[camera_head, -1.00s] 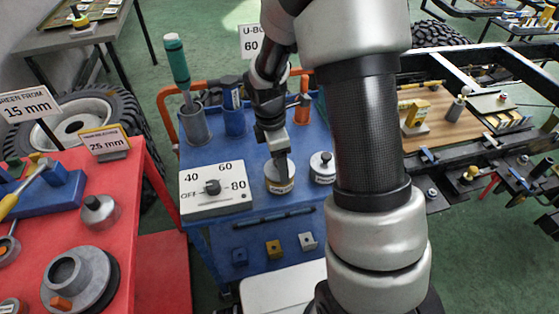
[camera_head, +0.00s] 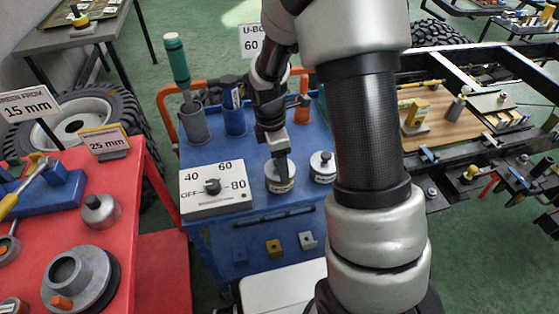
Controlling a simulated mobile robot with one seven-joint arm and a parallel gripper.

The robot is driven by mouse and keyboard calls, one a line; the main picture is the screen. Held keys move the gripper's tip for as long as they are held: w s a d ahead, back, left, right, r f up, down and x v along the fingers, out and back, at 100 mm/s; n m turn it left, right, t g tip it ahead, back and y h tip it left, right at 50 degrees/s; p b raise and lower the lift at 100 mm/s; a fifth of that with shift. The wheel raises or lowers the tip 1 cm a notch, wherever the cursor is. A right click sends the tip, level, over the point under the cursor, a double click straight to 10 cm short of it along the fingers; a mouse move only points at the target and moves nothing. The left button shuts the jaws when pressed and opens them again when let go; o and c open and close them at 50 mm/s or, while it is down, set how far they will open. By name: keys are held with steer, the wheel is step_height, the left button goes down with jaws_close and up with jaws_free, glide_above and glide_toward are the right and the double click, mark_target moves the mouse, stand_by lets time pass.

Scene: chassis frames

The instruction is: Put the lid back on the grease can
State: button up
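A short metal can with a pale label (camera_head: 281,187) stands upright on the blue cart top, right of the dial box. My gripper (camera_head: 281,168) points down at the top of this can, with its fingertips at or just above it. The fingers look like one narrow dark shape, so I cannot tell whether they are apart or hold a lid. A second short metal container with a dark knob on top (camera_head: 322,168) stands just to the right, apart from the gripper.
The blue cart (camera_head: 240,150) also bears a white dial box (camera_head: 215,189) and upright holders with tools, including a green-handled one (camera_head: 177,62), behind. A red table (camera_head: 120,230) is at the left. My arm hides the cart's right side.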

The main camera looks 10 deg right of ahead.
stand_by(0.3)
steer(key=o, duration=1.4)
steer(key=shift+o, duration=0.2)
steer(key=shift+r, duration=0.1)
steer(key=shift+r+p, duration=2.95)
steer(key=shift+r, duration=0.5)
jaws_close()
